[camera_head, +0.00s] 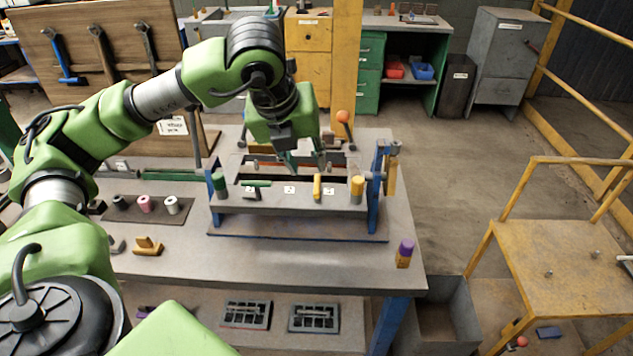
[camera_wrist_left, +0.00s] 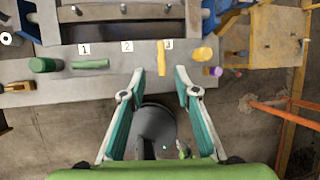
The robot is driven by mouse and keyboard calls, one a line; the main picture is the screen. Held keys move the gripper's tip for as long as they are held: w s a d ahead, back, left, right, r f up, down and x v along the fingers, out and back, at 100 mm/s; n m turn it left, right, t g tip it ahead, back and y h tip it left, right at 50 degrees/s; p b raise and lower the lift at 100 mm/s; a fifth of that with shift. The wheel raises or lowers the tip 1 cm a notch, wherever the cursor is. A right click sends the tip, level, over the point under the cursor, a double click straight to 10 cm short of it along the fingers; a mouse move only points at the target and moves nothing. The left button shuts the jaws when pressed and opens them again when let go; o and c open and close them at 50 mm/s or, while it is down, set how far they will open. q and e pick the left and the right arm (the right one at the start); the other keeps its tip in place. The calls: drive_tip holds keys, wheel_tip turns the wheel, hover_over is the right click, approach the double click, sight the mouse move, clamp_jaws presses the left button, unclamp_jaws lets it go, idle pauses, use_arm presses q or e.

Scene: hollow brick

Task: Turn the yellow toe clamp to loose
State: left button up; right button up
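The yellow toe clamp (camera_head: 317,185) is a short yellow bar on the front face of the grey fixture (camera_head: 270,205). It stands upright there, just left of the label 3. In the left wrist view the yellow toe clamp (camera_wrist_left: 161,56) lies just beyond the fingertips and between them. My left gripper (camera_head: 307,165) is open and empty, with its fingers apart above the fixture; it also shows in the left wrist view (camera_wrist_left: 160,74). I see no contact with the clamp. My right gripper is not in view.
A green bar (camera_head: 258,183) lies level near label 1, with a green knob (camera_head: 219,183) to its left. A yellow knob (camera_head: 357,186) is close to the right. Blue posts (camera_head: 376,185) bound the fixture. A purple-topped block (camera_head: 405,250) stands at the bench's right.

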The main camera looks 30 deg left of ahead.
sight(316, 182)
use_arm(q)
drive_tip(key=p+x, duration=0.2)
drive_tip(key=x, duration=0.8)
drive_tip(key=shift+w+f, duration=0.1)
drive_tip(key=shift+f, duration=0.1)
clamp_jaws()
